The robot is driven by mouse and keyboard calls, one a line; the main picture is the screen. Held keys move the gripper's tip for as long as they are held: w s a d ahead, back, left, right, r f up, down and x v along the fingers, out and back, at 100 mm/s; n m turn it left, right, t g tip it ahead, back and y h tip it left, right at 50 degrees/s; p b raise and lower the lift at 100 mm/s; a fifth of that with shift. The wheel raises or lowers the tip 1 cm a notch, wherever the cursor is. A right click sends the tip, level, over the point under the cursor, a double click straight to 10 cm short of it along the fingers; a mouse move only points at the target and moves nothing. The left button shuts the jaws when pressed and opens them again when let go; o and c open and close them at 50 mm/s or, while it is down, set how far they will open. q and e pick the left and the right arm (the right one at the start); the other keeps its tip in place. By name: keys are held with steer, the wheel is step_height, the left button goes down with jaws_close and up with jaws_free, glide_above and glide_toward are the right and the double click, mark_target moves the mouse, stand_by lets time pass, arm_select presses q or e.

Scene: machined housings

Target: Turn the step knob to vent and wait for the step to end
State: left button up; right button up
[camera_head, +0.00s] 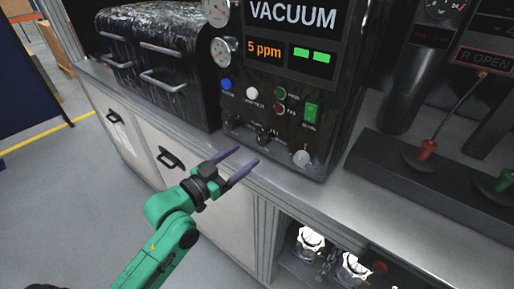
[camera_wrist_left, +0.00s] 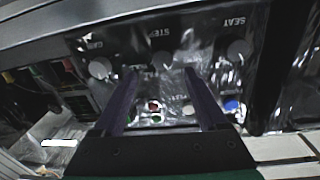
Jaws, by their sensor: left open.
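The step knob (camera_head: 263,137) is the middle of three knobs low on the black control panel (camera_head: 335,130). It also shows in the left wrist view (camera_wrist_left: 163,61), under an upside-down STEP label, between the fingertips in the picture. Its pointer setting is too small to read. My left gripper (camera_head: 247,157) has two purple fingers, open and empty, pointing at the panel just short of the knob. It does not appear to touch the knob. The display (camera_head: 290,20) reads VACUUM, with 5 ppm and two green bars below. My right gripper is not in view.
The gas knob (camera_wrist_left: 100,67) and seat knob (camera_wrist_left: 238,50) flank the step knob. A metal counter edge (camera_head: 285,190) runs beneath. A black case with handles (camera_head: 160,50) stands left.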

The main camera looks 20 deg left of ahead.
mark_target(260, 142)
arm_select(q)
steer(key=x, duration=0.1)
steer(key=p+x, duration=0.1)
steer(key=x, duration=0.3)
steer(key=shift+w+a+r, duration=0.2)
steer(key=shift+w+a, duration=0.1)
steer(key=shift+w, duration=0.05)
steer(key=shift+w+d+f, duration=0.1)
steer(key=shift+w+d, duration=0.2)
steer(key=shift+d, duration=0.15)
steer(key=shift+a, duration=0.1)
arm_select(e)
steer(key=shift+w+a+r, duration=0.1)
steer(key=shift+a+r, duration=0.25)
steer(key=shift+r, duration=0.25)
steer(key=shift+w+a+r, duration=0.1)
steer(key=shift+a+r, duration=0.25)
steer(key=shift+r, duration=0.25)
arm_select(q)
jaws_close()
